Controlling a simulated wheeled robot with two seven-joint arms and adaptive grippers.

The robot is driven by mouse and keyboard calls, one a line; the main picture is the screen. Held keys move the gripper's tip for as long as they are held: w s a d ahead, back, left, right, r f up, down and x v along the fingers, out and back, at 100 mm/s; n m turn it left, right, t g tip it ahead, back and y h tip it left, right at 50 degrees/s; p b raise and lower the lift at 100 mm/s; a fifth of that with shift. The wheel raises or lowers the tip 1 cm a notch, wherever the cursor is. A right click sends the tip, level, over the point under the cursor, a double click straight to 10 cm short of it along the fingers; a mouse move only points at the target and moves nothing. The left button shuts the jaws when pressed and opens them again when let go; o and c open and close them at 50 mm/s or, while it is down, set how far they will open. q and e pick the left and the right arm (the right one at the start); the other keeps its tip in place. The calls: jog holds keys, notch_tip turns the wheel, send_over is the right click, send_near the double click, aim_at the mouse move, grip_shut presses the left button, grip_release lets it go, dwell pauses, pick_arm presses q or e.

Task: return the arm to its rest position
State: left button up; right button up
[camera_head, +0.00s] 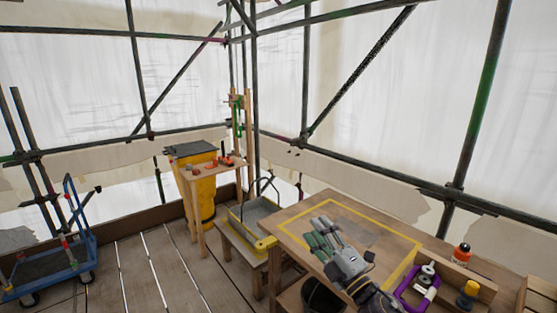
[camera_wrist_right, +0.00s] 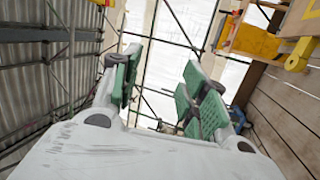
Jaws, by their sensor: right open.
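My right gripper (camera_head: 322,236) shows at the lower middle of the head view, in front of the wooden table (camera_head: 290,222) with a yellow outline. Its green-padded fingers also show in the right wrist view (camera_wrist_right: 160,88). They are spread apart with nothing between them, and sheeting and scaffold poles show through the gap. The gripper overlaps the table's front part in the head view; I see no contact with anything. My left gripper is not in either view.
A grey tray (camera_head: 254,213), yellow bin (camera_head: 204,190) and blue trolley (camera_head: 52,262) stand left. Plank floor between is clear.

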jog(key=s+d+f+m+g+h, duration=0.2)
jog(key=s+d+f+m+h, duration=0.1)
jog(key=d+f+m+h, duration=0.4)
jog(key=s+d+f+m+g+h, duration=0.25)
jog(key=d+f+m+h, duration=0.25)
jog(key=f+m, duration=0.3)
jog(key=s+f+m+g+y, duration=0.1)
jog(key=s+f+m+g, duration=0.2)
jog(key=s+f+g, duration=0.5)
jog(key=s+f+m+g, duration=0.25)
jog(key=s+f, duration=0.45)
jog(key=s, duration=0.6)
notch_tip(320, 180, down, 32)
jog(key=s+d+g, duration=0.1)
jog(key=s, duration=0.1)
jog(key=s+d+f, duration=0.3)
jog(key=s+f, duration=0.7)
jog(key=s+d+f+g, duration=0.1)
jog(key=s+d+f, duration=0.2)
jog(key=s+f, duration=0.6)
jog(key=shift+s+d+f+n, duration=0.2)
jog(key=shift+s+f+n, duration=0.2)
jog(key=shift+s, duration=0.7)
